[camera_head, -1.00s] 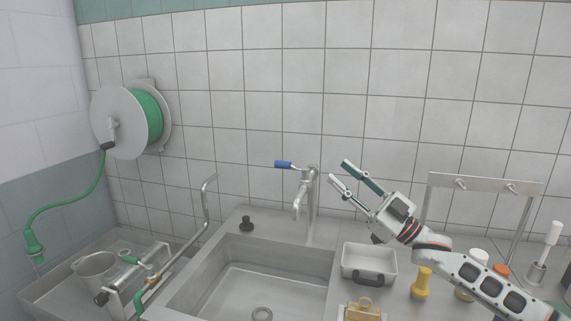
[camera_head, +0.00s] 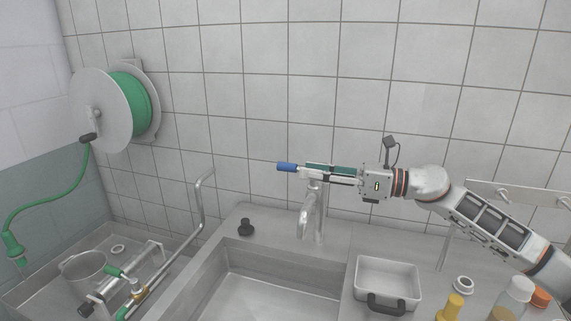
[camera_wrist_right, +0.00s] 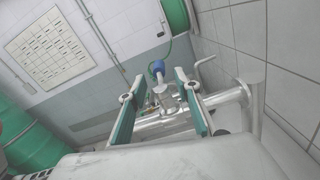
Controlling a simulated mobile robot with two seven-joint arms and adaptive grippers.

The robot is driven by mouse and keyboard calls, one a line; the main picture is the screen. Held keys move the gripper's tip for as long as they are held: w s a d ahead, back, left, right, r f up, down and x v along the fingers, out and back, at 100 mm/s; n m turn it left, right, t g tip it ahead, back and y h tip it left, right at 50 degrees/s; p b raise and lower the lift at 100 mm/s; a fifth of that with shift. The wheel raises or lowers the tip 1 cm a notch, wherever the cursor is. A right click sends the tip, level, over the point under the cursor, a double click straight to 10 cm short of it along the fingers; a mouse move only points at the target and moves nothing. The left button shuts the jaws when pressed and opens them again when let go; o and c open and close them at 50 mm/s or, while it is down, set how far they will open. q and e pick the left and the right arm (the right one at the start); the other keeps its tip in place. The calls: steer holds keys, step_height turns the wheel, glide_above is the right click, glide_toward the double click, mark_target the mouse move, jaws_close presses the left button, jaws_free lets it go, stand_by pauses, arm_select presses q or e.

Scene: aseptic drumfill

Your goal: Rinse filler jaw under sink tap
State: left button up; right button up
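The sink tap (camera_head: 311,215) stands behind the basin, with a blue-tipped lever (camera_head: 287,167) on top. My right gripper (camera_head: 304,171) reaches in from the right at lever height, fingers pointing left above the spout. In the right wrist view its two fingers (camera_wrist_right: 157,73) are apart, with the blue lever tip (camera_wrist_right: 157,67) in the gap between their ends; I cannot tell whether they touch it. The sink basin (camera_head: 270,268) is below; its lower part is cut off. I cannot make out a filler jaw for certain. My left gripper is not in view.
A grey tray with a dark handle (camera_head: 389,278) stands right of the sink, beside several bottles. A bent metal pipe (camera_head: 200,205) rises left of the basin. A green hose reel (camera_head: 128,105) hangs on the wall. A black knob (camera_head: 246,227) sits on the sink's back rim.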

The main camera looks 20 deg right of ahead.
mark_target(295, 168)
steer(key=p+x, duration=0.2)
steer(key=x, duration=0.5)
steer(key=shift+a+r, duration=0.1)
steer(key=shift+w+a, duration=0.1)
steer(key=shift+a, duration=0.05)
jaws_close()
